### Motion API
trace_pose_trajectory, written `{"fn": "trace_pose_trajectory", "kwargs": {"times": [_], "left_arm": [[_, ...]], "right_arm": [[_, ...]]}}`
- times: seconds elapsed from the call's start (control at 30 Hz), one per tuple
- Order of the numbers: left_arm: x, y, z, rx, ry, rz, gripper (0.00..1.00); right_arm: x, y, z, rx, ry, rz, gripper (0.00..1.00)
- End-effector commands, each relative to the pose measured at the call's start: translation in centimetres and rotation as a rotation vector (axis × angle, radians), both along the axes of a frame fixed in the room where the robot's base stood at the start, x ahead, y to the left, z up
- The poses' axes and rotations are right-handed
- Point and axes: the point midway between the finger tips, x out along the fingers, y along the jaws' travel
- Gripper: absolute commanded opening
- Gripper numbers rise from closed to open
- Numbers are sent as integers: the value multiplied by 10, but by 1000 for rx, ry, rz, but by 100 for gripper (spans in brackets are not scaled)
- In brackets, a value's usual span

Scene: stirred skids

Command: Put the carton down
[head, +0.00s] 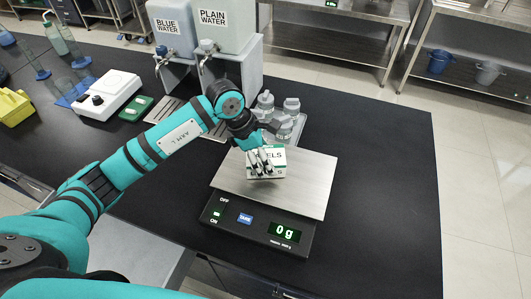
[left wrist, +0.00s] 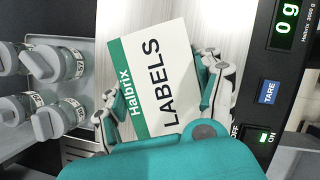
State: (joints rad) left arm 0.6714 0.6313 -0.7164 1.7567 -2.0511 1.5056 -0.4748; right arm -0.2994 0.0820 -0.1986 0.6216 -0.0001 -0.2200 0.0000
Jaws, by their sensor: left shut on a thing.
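The carton is a small white and green box marked "Halbrix LABELS" (left wrist: 155,80); it also shows in the head view (head: 279,160). My left gripper (head: 262,160) is shut on it, with one finger on each side in the left wrist view (left wrist: 160,105). The carton is over the steel plate of the scale (head: 312,180). The scale display reads 0 g. I cannot tell whether the carton touches the plate. My right gripper is not in view.
Several labelled bottles (left wrist: 62,62) stand on a grey tray beside the scale. Water tanks marked blue water (head: 170,28) and plain water (head: 222,22) stand behind. A white device (head: 108,97) is at left. The black bench top (head: 385,170) is clear right of the scale.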

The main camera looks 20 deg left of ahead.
Motion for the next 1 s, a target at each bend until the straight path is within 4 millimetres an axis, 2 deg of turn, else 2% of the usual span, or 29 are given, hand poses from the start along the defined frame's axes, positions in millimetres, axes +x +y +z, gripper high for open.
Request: {"fn": "trace_pose_trajectory", "kwargs": {"times": [0.27, 0.3, 0.5, 0.87, 1.0], "left_arm": [[0, 0, -3, -1, -1, 0, 30], [0, 0, -4, 0, -1, 0, 68], [0, 0, -2, 0, 0, 0, 93], [0, 1, 3, 0, -1, 0, 93], [-2, 9, 18, 3, -7, 1, 93]], "right_arm": [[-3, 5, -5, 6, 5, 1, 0], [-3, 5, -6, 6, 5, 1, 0], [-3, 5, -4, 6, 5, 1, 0], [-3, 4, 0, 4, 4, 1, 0], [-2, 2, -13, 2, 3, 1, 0]]}}
